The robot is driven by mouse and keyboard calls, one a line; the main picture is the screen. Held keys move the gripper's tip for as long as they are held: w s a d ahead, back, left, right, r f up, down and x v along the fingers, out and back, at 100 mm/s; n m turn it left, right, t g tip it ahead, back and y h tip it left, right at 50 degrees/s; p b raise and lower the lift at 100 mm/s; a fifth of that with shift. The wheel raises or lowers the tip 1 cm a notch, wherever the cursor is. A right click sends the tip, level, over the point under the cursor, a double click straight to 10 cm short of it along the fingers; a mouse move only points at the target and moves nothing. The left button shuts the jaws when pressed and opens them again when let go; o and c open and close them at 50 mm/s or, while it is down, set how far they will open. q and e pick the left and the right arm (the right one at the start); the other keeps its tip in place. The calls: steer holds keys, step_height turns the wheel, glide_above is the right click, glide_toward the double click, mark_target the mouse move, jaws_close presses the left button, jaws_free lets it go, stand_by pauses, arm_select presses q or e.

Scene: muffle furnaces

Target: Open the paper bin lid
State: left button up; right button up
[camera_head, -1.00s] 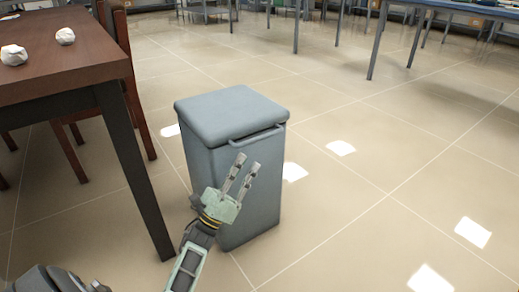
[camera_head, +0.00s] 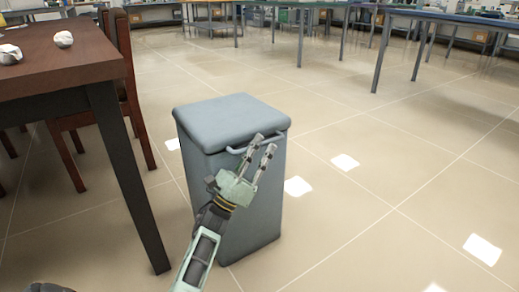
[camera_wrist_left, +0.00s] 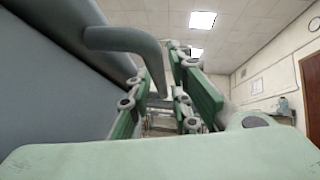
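The grey paper bin (camera_head: 200,170) stands on the tiled floor with its lid (camera_head: 232,118) closed. A bar handle (camera_head: 238,151) runs along the lid's front edge. My left gripper (camera_head: 263,145) is at the front of the bin, with its two fingers apart and pointing up at the handle's right part. In the left wrist view the handle (camera_wrist_left: 125,40) curves from the bin at the left toward the gap between the fingers (camera_wrist_left: 165,100). Whether the fingers touch it cannot be told. My right gripper is not in view.
A dark wooden table (camera_head: 60,68) with crumpled white paper balls (camera_head: 63,39) stands left of the bin. A wooden chair (camera_head: 120,60) is behind the table. Open floor (camera_head: 400,150) lies right of the bin, with lab tables (camera_head: 440,18) at the back.

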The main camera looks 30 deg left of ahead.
arm_select(q)
steer(key=shift+w+r, duration=0.2)
jaws_close()
stand_by(0.4)
